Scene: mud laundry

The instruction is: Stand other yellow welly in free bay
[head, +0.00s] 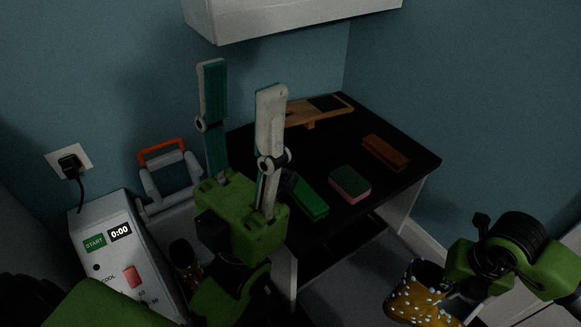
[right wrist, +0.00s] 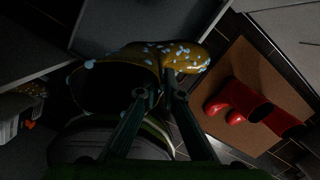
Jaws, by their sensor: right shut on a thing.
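A yellow welly with pale spots (head: 413,296) is at the lower right in the head view. My right gripper (right wrist: 160,93) is shut on its shaft rim. In the right wrist view the welly (right wrist: 186,57) has its dark opening to the left and its foot to the right. Another yellow spotted welly (head: 186,265) shows in part at the lower left, beside the white machine and partly hidden by my left arm. My left gripper (head: 240,80) points up, its two fingers wide apart and empty. I cannot make out a free bay.
A white machine (head: 122,245) with a START button and 0:00 display stands left. A black-topped table (head: 340,222) bears a green brush (head: 312,203), a sponge (head: 350,184), a brown block (head: 386,152) and a wooden board (head: 305,112). Red wellies (right wrist: 238,112) lie on a brown mat (right wrist: 238,70).

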